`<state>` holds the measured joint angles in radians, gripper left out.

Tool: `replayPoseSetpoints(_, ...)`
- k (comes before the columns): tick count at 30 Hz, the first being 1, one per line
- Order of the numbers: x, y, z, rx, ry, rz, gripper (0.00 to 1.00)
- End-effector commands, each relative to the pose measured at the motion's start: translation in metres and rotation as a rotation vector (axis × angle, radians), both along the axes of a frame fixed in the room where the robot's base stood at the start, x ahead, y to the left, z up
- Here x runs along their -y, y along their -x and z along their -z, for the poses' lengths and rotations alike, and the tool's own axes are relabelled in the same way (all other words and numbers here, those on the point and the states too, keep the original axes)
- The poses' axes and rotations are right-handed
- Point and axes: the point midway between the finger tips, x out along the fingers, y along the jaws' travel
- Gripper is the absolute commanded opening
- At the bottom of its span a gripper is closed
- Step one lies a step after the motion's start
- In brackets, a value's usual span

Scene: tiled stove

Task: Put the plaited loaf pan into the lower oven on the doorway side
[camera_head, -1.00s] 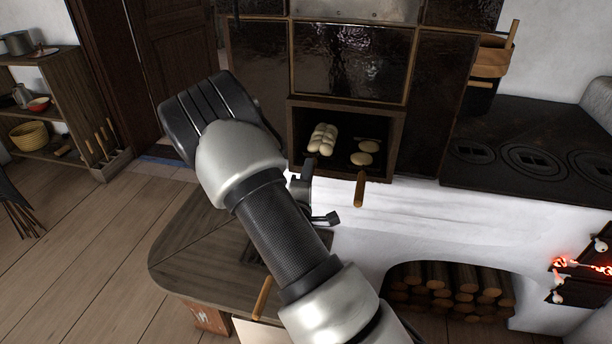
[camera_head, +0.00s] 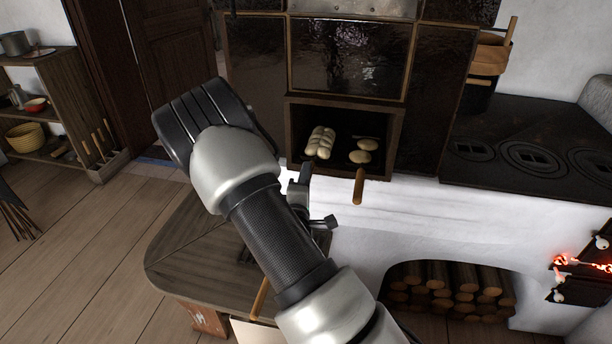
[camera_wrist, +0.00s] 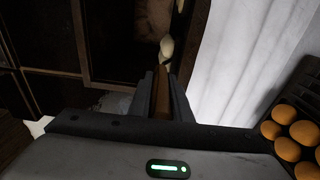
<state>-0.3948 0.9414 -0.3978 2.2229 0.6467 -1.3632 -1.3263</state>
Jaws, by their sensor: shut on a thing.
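The plaited loaf pan shows in the head view by its pale plaited loaf (camera_head: 320,142), at the left of an open dark oven recess (camera_head: 397,140) in the tiled stove. My gripper (camera_head: 304,178) is in front of the recess's lower left corner, partly hidden by my arm. In the wrist view my gripper (camera_wrist: 161,85) is shut on a brown handle (camera_wrist: 161,104), which runs towards the dark recess. The pan's body is too dark to make out. I cannot tell whether the pan rests on the recess floor.
A second pan with round loaves (camera_head: 361,156) lies right of the plaited loaf, its wooden handle (camera_head: 358,188) sticking out. A white ledge (camera_head: 400,205) runs below. The black stove top (camera_head: 530,150) is at right, with glowing coals (camera_head: 575,263) lower down. A wooden table (camera_head: 190,250) stands at front left.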

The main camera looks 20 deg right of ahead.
Motion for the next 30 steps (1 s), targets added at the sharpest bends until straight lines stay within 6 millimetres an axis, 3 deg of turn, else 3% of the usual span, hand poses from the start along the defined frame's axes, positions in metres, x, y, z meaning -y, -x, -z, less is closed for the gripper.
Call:
replayPoseSetpoints(16,0.0001,-0.0002,0.0019,0.002,0.001,0.0,0.0)
replayPoseSetpoints(17,0.0001,-0.0002,0.002,0.002,0.001,0.0,0.21)
replayPoseSetpoints(20,0.0,-0.0001,0.0022,0.001,0.0,0.0,0.38)
replayPoseSetpoints(30,-0.0015,0.002,0.0039,-0.004,-0.001,-0.001,0.4)
